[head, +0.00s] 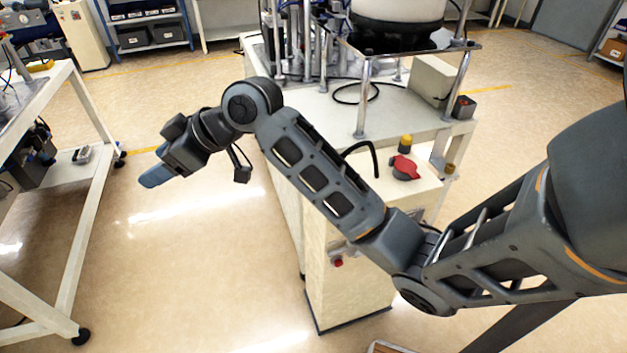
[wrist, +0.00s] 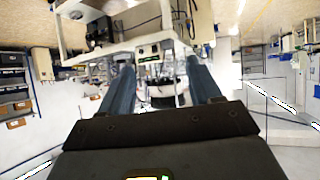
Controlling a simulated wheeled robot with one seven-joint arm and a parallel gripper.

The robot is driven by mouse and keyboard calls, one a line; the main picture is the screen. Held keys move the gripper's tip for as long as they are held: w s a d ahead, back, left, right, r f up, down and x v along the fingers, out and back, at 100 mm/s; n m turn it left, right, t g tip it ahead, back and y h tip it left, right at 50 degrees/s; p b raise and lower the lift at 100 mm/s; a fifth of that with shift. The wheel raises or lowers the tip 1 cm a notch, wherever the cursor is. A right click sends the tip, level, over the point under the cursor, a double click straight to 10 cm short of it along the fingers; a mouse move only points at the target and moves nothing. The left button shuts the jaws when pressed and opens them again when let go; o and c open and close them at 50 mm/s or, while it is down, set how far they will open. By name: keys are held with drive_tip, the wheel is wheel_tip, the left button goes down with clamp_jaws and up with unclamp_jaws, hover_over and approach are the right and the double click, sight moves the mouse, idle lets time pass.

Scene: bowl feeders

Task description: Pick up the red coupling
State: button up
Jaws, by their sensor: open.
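A red coupling (head: 405,168) lies on top of the cream cabinet, right of the middle in the head view. My gripper (head: 153,179) is stretched out to the left over open floor, well away from the red coupling. In the wrist view my gripper's two blue-grey fingers (wrist: 163,88) stand apart with nothing between them. The red coupling cannot be made out in the wrist view.
The cream cabinet (head: 335,265) stands against the machine table (head: 410,112). A yellow-topped dark part (head: 405,143) stands behind the coupling, and a brass-coloured part (head: 449,171) is to its right. A white-framed bench (head: 75,215) stands at left. Floor between is clear.

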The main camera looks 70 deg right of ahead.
drive_tip(key=s+d+f+g+h, duration=0.1)
drive_tip(key=s+d+f+g, duration=0.2)
drive_tip(key=s+d, duration=0.5)
drive_tip(key=s+d+f+n+g+h+b, duration=0.1)
drive_tip(key=s+d+f+g, duration=0.2)
drive_tip(key=s+d, duration=0.5)
drive_tip(key=s+d+f+g+h, duration=0.2)
drive_tip(key=s+d+g, duration=0.3)
drive_tip(key=s+d, duration=0.3)
drive_tip(key=shift+s+d+f, duration=0.1)
drive_tip(key=shift+d+f, duration=0.1)
drive_tip(key=shift+d, duration=0.25)
drive_tip(key=shift+s+d+f, duration=0.1)
drive_tip(key=shift+d+f, duration=0.1)
drive_tip(key=shift+d, duration=0.25)
wheel_tip(320, 180, down, 7)
drive_tip(key=shift+w+a+f+p, duration=0.1)
drive_tip(key=shift+a+f+p, duration=0.1)
drive_tip(key=shift+p, duration=0.2)
clamp_jaws()
